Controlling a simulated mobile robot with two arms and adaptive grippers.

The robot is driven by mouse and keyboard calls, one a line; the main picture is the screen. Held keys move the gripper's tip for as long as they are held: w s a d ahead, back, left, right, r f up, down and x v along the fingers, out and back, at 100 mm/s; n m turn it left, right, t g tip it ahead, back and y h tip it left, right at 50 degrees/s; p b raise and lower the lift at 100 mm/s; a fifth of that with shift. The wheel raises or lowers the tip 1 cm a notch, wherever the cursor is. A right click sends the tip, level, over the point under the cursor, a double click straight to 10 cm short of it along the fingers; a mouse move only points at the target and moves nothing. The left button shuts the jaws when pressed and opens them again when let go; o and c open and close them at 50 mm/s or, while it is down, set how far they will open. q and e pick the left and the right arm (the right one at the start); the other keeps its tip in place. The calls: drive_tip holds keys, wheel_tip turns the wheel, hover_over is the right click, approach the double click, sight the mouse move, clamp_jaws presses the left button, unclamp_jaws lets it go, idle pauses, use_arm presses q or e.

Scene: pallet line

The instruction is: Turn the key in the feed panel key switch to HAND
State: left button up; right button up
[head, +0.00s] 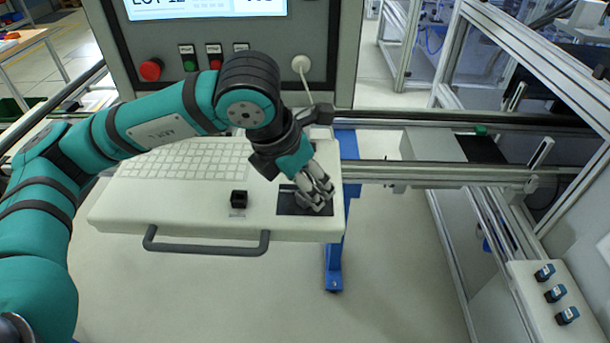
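My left gripper (316,194) reaches down over the dark pad (289,204) at the right of the white keyboard shelf. Its grey fingers are close together and partly overlap in this view, so I cannot tell whether they are open, shut or holding anything. No key can be made out. The upright operator panel (335,40) behind my arm carries a red mushroom button (150,69), a green button (190,65) and a red one (215,63). Below a third label plate (241,47), my arm hides the panel. I cannot tell which control is the key switch. My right gripper is not in view.
The white shelf (130,212) has a keyboard (185,160), a small black block (239,198) and a grey front handle (205,247). A white box with several blue knobs (556,293) stands at lower right. Conveyor rails (430,172) run right. Floor between is clear.

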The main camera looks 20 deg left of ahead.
use_arm(q)
drive_tip(key=shift+w+f, duration=0.1)
drive_tip(key=shift+f, duration=0.1)
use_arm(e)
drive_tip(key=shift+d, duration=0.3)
